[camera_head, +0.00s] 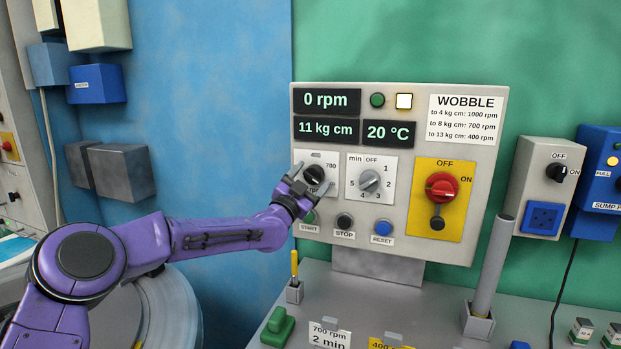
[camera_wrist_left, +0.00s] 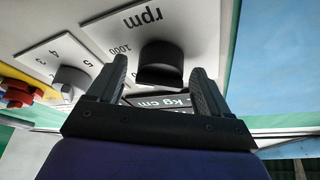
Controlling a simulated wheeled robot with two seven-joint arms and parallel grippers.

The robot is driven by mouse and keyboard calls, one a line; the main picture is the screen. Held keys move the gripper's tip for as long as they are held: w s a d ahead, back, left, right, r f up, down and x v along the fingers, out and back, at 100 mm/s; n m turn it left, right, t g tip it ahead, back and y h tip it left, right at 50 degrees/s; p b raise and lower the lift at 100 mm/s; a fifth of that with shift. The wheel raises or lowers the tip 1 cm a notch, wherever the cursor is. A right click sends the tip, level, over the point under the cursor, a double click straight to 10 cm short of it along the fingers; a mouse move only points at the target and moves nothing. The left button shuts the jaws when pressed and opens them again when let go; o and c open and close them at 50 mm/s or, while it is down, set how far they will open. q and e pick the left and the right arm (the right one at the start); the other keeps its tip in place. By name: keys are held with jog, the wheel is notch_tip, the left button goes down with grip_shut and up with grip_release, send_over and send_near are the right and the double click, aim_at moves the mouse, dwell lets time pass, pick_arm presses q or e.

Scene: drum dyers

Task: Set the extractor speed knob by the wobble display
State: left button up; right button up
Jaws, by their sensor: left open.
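The speed knob (camera_head: 314,174) is black, on a white rpm plate on the panel (camera_head: 400,95). A 700 mark shows at its upper right; my gripper covers part of the plate, and the knob's setting is unclear. The wobble display (camera_head: 326,130) reads 11 kg cm. My left gripper (camera_head: 298,184) is open at the knob. In the left wrist view the knob (camera_wrist_left: 160,64) stands between the two open fingers (camera_wrist_left: 162,88), with gaps on both sides. My right gripper is not in view.
The speed display (camera_head: 325,101) reads 0 rpm. The WOBBLE card (camera_head: 465,119) lists 4 kg cm: 1000, 8: 700, 13: 400 rpm. The minute knob (camera_head: 370,182) is close right of the speed knob. START, STOP (camera_head: 344,221) and RESET buttons sit below. A red switch (camera_head: 441,187) is farther right.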

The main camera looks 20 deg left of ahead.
pick_arm(q)
jog(key=c, duration=1)
